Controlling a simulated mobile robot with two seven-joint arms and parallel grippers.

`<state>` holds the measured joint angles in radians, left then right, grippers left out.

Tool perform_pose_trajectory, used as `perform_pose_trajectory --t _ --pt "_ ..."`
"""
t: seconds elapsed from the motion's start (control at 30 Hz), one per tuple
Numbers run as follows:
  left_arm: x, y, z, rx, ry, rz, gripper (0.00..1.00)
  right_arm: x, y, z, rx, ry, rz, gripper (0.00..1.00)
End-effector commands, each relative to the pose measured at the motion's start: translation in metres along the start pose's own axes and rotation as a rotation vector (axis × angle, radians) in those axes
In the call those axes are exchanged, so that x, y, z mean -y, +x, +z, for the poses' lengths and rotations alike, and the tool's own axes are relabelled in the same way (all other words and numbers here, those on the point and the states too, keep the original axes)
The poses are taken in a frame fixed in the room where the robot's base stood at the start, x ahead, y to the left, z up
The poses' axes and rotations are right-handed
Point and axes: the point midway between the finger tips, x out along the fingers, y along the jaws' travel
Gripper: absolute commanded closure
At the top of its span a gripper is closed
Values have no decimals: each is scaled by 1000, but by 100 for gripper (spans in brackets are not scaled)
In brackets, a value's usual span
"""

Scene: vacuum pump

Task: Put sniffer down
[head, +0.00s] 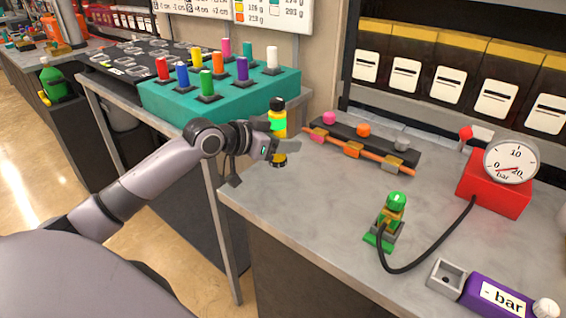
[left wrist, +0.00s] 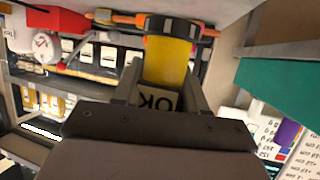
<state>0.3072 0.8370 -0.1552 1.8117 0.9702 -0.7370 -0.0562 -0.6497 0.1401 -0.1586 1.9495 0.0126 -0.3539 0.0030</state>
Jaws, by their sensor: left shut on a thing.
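The sniffer (head: 278,114) is a yellow and black cylinder with a bright green band. My left gripper (head: 274,147) is shut on it and holds it roughly upright near the left edge of the grey bench (head: 262,190). In the left wrist view the yellow sniffer body (left wrist: 168,62) sits between the two fingers, with a pale label reading "OK". I cannot tell for certain whether its black base touches the bench. My right gripper is not in view.
A rack with an orange bar (head: 352,152) lies right of the sniffer. A green-based fitting (head: 388,222) joins by black hose to a red gauge (head: 496,180). A purple "- bar" unit (head: 490,293) is at front right. A teal block (head: 165,103) with coloured pegs stands left. Bench front-left is clear.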

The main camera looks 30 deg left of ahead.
Motion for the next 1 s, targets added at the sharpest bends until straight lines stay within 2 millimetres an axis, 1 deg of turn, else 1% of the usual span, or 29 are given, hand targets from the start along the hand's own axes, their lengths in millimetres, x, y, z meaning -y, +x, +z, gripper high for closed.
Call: perform_pose_trajectory --t 0.03,0.23,0.4,0.5,0.73,0.87,0.9,0.97,1.0 --pt "0 2 5 -2 -1 0 100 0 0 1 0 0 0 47" --pt "0 7 17 -3 0 0 100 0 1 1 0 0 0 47" --pt "0 17 41 0 -2 1 100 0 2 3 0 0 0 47" --pt "0 21 50 -1 0 -1 100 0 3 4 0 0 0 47" --pt "0 21 50 -4 2 -1 100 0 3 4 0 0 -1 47" --pt "0 23 54 -4 2 -1 100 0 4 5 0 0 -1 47" --pt "0 23 55 0 1 0 52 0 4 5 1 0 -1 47" --pt "0 23 54 0 1 0 33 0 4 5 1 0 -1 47" --pt "0 23 54 0 1 0 33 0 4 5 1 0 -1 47"
